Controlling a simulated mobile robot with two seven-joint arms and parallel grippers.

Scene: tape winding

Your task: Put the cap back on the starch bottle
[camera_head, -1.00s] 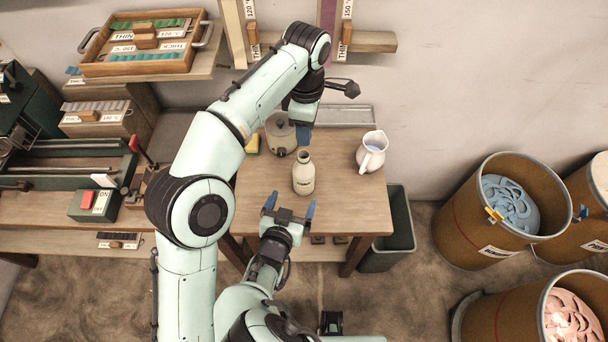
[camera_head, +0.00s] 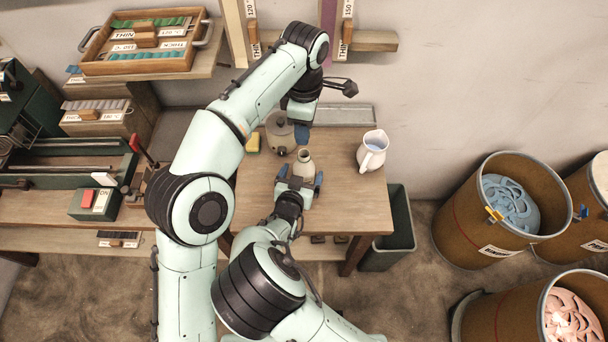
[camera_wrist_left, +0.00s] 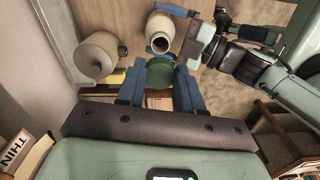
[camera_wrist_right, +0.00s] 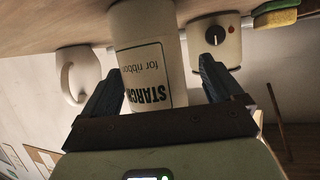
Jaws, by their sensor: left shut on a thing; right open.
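The white starch bottle (camera_head: 305,166) stands upright and uncapped on the small wooden table. Its label shows in the right wrist view (camera_wrist_right: 146,65), and its open mouth in the left wrist view (camera_wrist_left: 161,38). My right gripper (camera_head: 301,182) is low at the bottle's front side; its open fingers (camera_wrist_right: 160,85) stand on either side of the bottle, with gaps visible. My left gripper (camera_wrist_left: 160,82) is shut on a dark green cap (camera_wrist_left: 159,73). In the head view my left gripper (camera_head: 302,134) is above and behind the bottle; the cap is hidden there.
A round pot with a dial (camera_head: 279,133) stands behind left of the bottle, beside a yellow sponge (camera_head: 253,142). A white jug (camera_head: 373,150) stands at the right. The table's right front is clear. A dark bin (camera_head: 398,240) stands beside the table.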

